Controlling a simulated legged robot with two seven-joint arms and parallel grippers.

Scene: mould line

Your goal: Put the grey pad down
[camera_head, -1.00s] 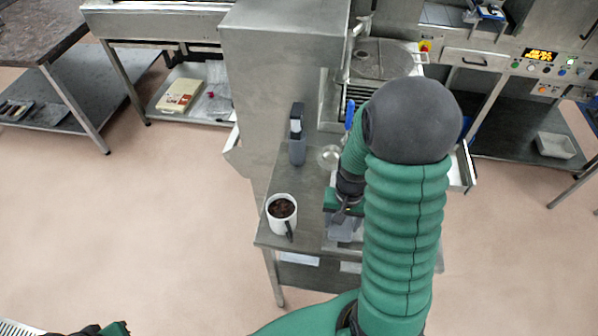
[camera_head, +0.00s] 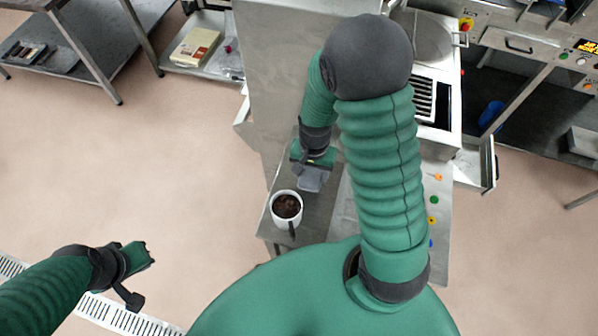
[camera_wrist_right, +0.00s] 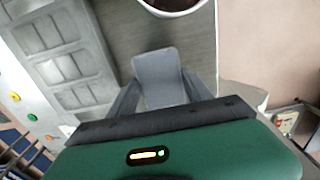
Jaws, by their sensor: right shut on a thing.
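The grey pad (camera_head: 312,182) is held in my right gripper (camera_head: 313,168), over the narrow steel table (camera_head: 272,229). In the right wrist view the pad (camera_wrist_right: 160,78) sits between the two dark fingers, which are shut on it. Its far end points toward a white mug; whether its underside touches the table is not clear. My left gripper (camera_head: 147,254) is low at the left, over the floor and away from the table; its fingers are too small to judge.
The white mug (camera_head: 286,208) with dark contents stands close to the pad, near the table's front edge. A tall steel cabinet (camera_head: 285,65) stands behind. A pale panel with coloured buttons (camera_head: 434,200) lies right of my arm. A grey moulded panel (camera_wrist_right: 62,50) shows in the wrist view.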

